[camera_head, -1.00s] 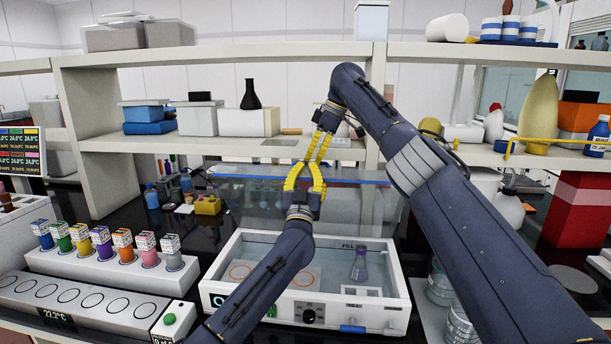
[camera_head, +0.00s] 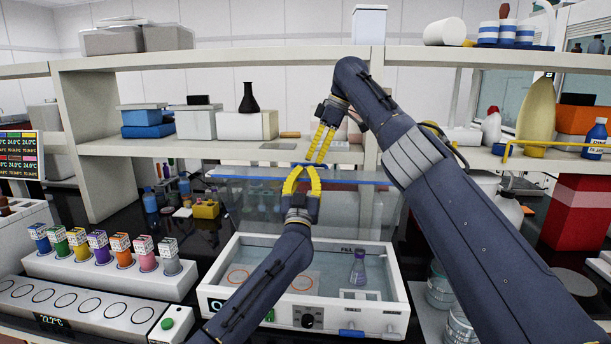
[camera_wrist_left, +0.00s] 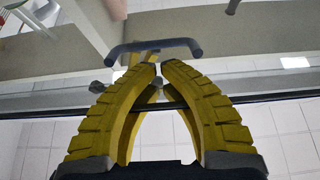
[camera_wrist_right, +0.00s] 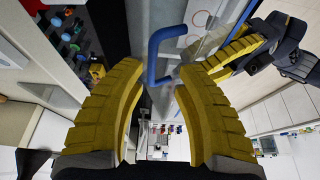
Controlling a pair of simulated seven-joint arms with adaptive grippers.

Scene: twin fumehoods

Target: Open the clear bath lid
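The white water bath (camera_head: 228,268) stands on the bench, holding a flask. Its clear lid (camera_head: 255,205) is raised behind it, with a blue top edge. A blue handle (camera_wrist_right: 158,45) shows beyond the fingertips in the right wrist view, and a grey-blue bar handle (camera_wrist_left: 155,47) in the left wrist view. My left gripper (camera_head: 302,168) is at the lid's upper edge; its fingertips (camera_wrist_left: 159,70) are nearly together, with nothing clearly held. My right gripper (camera_head: 315,160) comes from above, just over the left one. Its fingertips (camera_wrist_right: 160,72) are apart, and contact with the handle is unclear.
A rack of colored vials (camera_head: 95,272) stands left of the bath, with a heating block (camera_head: 75,312) in front. Shelves (camera_head: 210,148) hang close behind the grippers. Glass beakers (camera_head: 440,290) stand to the right, partly behind my right arm.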

